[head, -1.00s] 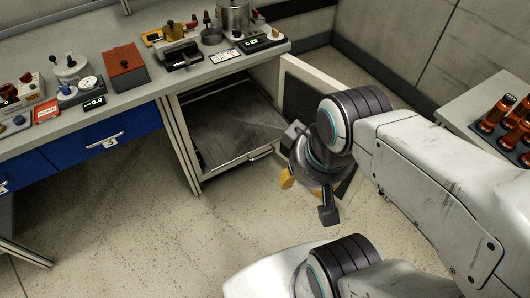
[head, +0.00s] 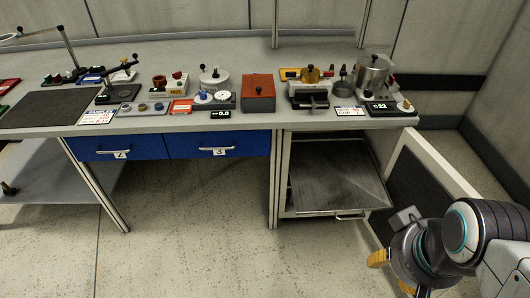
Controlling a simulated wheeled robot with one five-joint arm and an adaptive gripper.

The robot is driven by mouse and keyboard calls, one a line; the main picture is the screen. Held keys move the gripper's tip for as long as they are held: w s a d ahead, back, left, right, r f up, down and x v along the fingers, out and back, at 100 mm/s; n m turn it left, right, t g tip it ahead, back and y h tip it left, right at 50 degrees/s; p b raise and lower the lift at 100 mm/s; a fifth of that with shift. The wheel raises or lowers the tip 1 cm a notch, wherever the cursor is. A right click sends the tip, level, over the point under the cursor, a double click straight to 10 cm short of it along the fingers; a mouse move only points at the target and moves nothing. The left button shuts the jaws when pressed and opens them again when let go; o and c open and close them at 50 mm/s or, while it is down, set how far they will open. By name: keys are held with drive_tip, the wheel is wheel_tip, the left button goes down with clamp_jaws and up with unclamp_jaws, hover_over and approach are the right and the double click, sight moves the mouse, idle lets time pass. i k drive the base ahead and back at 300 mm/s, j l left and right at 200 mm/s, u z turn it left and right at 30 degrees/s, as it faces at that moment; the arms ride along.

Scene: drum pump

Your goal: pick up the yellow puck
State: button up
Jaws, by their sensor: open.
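I cannot make out a clear yellow puck. The nearest match is a small amber-yellow round piece with a dark knob (head: 310,74), on a yellow plate (head: 289,74) at the back right of the bench. My gripper (head: 392,274) is at the lower right, low in front of the open cabinet and well apart from the bench top. Its yellow finger pads are spread and nothing shows between them. Part of the gripper is cut off by the lower picture edge.
The grey bench (head: 200,52) holds a red-brown box (head: 258,92), a metal pot (head: 373,72), a black clamp-like device (head: 309,98) and several small instruments. Below are blue drawers (head: 219,145) and an open cabinet (head: 335,185) with its door (head: 425,190) swung out right. The floor ahead is clear.

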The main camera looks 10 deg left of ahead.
sight(141, 107)
drive_tip(key=u, duration=1.5)
